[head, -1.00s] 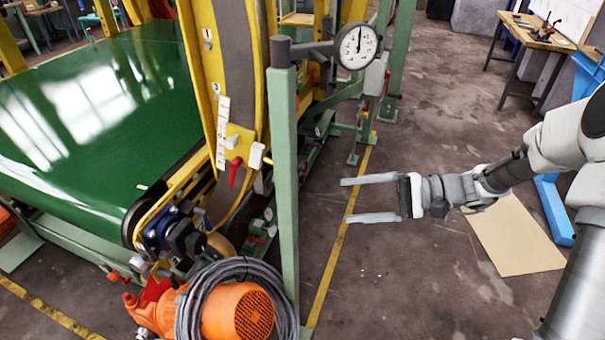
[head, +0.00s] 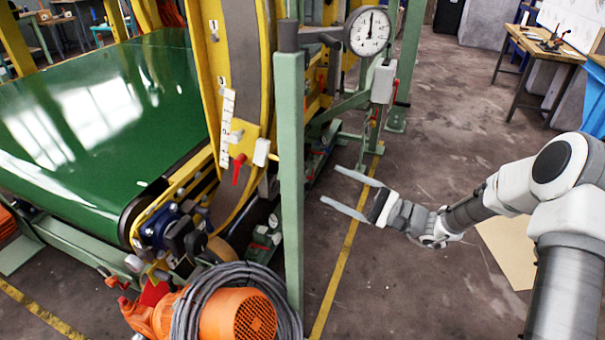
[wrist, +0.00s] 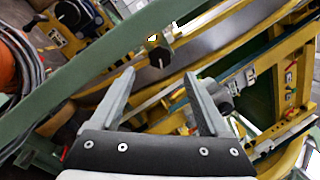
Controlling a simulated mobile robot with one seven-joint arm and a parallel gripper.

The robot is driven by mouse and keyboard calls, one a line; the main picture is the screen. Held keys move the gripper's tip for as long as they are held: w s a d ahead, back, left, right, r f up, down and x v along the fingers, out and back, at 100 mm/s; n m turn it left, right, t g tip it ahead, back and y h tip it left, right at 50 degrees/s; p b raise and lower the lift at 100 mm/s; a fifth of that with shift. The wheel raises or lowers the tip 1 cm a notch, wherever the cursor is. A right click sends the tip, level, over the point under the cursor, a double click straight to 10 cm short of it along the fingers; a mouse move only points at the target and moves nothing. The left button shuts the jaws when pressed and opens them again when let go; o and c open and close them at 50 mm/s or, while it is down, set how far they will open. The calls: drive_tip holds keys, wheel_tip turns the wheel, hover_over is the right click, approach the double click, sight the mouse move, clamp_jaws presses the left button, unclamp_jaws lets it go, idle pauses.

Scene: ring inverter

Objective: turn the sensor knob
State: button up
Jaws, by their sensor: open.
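A yellow bracket (head: 243,150) on the ring machine carries a small pale knob (head: 236,137), a red lever (head: 238,170) and a white box (head: 262,152). I cannot tell for sure which part is the sensor knob. My gripper (head: 331,184) is open and empty, to the right of the green post, apart from the bracket. In the wrist view my gripper (wrist: 160,73) points toward the machine. A yellow fitting with a dark round face (wrist: 160,59) shows between and beyond the fingertips.
A green upright post (head: 291,180) stands between my gripper and the bracket. A round dial gauge (head: 369,32) sits above and behind the gripper. An orange motor with coiled cable (head: 237,311) is at the lower left.

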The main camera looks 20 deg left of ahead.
sight(306, 171)
drive_tip(key=b+x, duration=0.1)
drive_tip(key=x, duration=0.8)
drive_tip(key=shift+a, duration=0.15)
clamp_jaws()
drive_tip(key=shift+r+m+p, duration=0.2)
drive_tip(key=shift+m+p, duration=0.7)
drive_tip(key=shift+p, duration=0.15)
drive_tip(key=shift+f+m+p, duration=0.25)
drive_tip(key=shift+m+p, duration=0.3)
drive_tip(key=shift+m, duration=0.15)
